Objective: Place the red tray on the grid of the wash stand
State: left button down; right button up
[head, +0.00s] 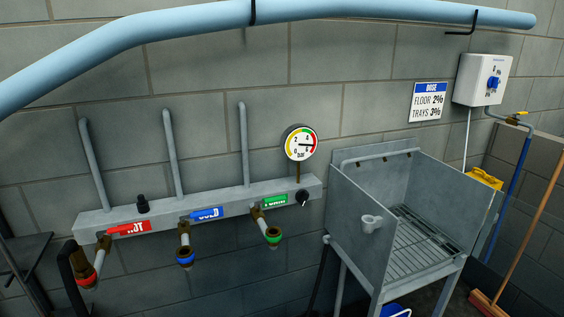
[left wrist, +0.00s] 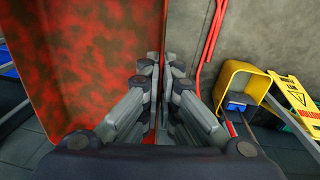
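The wash stand (head: 352,215) is a grey metal basin on legs at the right of the head view. Its slatted grid (head: 418,248) lies bare at the bottom of the basin. The red tray (left wrist: 85,60), blotched with dark stains, fills the left of the left wrist view, its broad face steep. My left gripper (left wrist: 162,68) has its fingers on either side of the tray's edge and looks shut on it. The exact contact is partly hidden by the fingers. Neither the tray nor my left gripper shows in the head view. My right gripper is in neither view.
A grey manifold (head: 165,217) with red, blue and green taps is on the wall left of the stand. A broom (head: 530,220) leans at the right. A yellow bucket (left wrist: 238,78) and a yellow sign (left wrist: 298,100) stand right of the gripper in the wrist view.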

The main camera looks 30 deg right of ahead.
aim_at(400, 247)
jog(key=l+z, duration=0.1)
jog(key=l, duration=0.5)
jog(key=l+z, duration=0.15)
jog(key=l, duration=0.45)
jog(key=i+l+z, duration=0.1)
jog(key=l, duration=0.45)
jog(key=i+l+z, duration=0.15)
jog(key=l, duration=0.45)
jog(key=i+l, duration=0.1)
jog(key=l, duration=0.3)
jog(key=i+l+z, duration=0.1)
jog(key=l, duration=0.35)
jog(key=i+l, duration=0.1)
jog(key=l, duration=0.3)
jog(key=i+l+z, duration=0.1)
jog(key=l, duration=0.3)
